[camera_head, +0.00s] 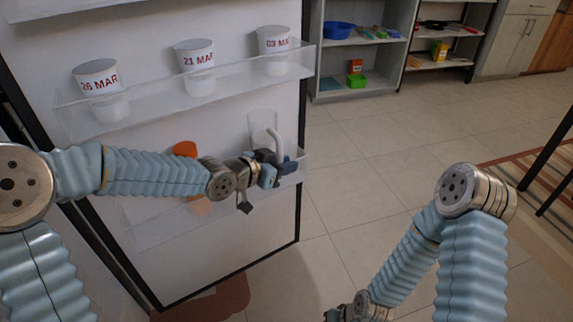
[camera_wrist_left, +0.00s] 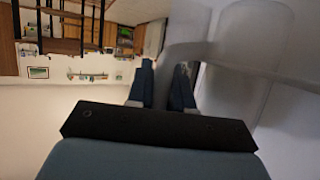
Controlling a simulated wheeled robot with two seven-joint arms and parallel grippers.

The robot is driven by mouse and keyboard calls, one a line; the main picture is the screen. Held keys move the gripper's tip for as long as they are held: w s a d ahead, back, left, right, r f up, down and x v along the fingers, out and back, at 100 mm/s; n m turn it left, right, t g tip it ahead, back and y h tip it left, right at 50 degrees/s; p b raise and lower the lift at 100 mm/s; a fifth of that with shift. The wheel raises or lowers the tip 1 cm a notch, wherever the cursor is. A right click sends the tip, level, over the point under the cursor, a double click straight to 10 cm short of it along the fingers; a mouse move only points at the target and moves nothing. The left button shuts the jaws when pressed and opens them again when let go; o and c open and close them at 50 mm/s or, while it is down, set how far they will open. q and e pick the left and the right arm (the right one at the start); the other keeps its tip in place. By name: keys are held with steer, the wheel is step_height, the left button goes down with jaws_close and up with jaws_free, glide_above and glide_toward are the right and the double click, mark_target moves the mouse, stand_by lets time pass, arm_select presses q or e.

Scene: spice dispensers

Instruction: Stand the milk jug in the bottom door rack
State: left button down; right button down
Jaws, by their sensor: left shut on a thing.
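The milk jug (camera_head: 262,123) is pale and translucent, and looks upright at the right end of the bottom door rack (camera_head: 160,232). Its lower part is hidden by my gripper, so I cannot tell whether it rests on the rack floor. My left gripper (camera_head: 284,168) is shut on the jug's light handle. In the left wrist view the handle passes between the two fingers (camera_wrist_left: 163,90), with the jug's pale body (camera_wrist_left: 262,45) at the right. My right gripper (camera_head: 338,314) is at the bottom edge, mostly cut off.
An orange-capped container (camera_head: 185,149) stands in the bottom rack left of the jug, partly behind my left arm. The upper rack (camera_head: 235,75) holds three white cups with red dates. Open floor (camera_head: 345,210) lies right of the door. Shelves (camera_head: 350,45) stand at the back.

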arm_select(q)
steer(key=shift+f+b, duration=0.4)
steer(key=shift+b, duration=0.05)
steer(key=shift+f, duration=0.2)
steer(key=c, duration=1)
jaws_free()
steer(key=shift+w+a+r, duration=0.1)
steer(key=shift+w+a, duration=0.05)
